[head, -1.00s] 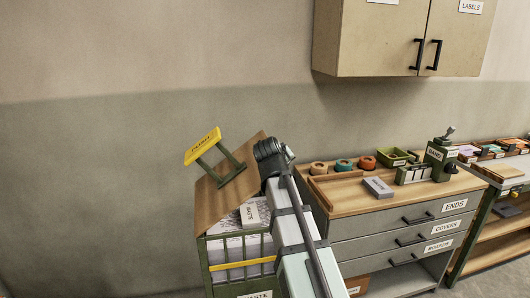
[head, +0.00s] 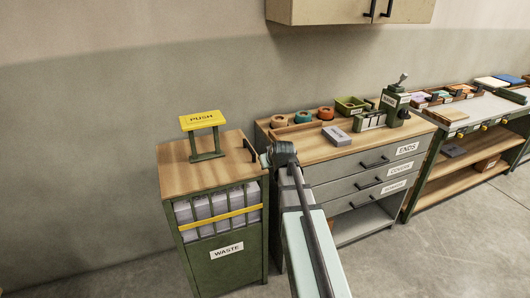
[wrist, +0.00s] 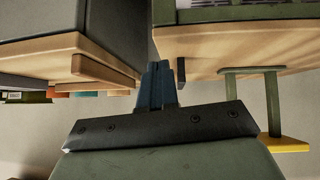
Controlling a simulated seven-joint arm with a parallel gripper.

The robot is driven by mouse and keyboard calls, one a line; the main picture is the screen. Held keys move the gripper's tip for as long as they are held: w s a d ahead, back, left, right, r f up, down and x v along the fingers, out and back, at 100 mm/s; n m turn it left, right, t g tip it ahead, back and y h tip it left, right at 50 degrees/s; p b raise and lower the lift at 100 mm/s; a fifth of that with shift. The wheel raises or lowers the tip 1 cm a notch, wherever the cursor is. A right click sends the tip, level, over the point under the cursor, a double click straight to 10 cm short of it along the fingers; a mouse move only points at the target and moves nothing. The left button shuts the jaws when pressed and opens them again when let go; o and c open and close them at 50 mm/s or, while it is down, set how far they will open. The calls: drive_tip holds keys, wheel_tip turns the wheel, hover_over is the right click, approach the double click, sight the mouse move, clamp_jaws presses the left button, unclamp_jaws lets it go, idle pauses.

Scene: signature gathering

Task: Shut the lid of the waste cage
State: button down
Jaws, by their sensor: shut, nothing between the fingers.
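The waste cage (head: 221,258) is a green barred box with a WASTE label. Its wooden lid (head: 185,178) lies flat across the top in the head view. A yellow PUSH plate (head: 200,119) stands upright on two green posts on the lid. White paper shows behind the bars. In the wrist view, the lid (wrist: 230,45) is at upper right and the PUSH plate (wrist: 288,145) at lower right. My gripper (wrist: 162,68) is shut and empty, beside the lid's right edge. In the head view my arm hides its fingertips.
The drawer cabinet (head: 338,172) stands close to the right of the cage, with tape rolls, a grey block and a green tray on top. A shelved bench (head: 470,178) is further right. A wall cupboard (head: 350,10) hangs above.

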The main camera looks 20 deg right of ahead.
drive_tip(key=shift+s+d+f, duration=0.1)
drive_tip(key=shift+d+f, duration=0.05)
drive_tip(key=shift+f, duration=0.85)
drive_tip(key=shift+s+d+f, duration=0.1)
drive_tip(key=shift+f, duration=0.9)
drive_tip(key=shift+w+r, duration=0.1)
drive_tip(key=s+r, duration=0.7)
drive_tip(key=r, duration=0.5)
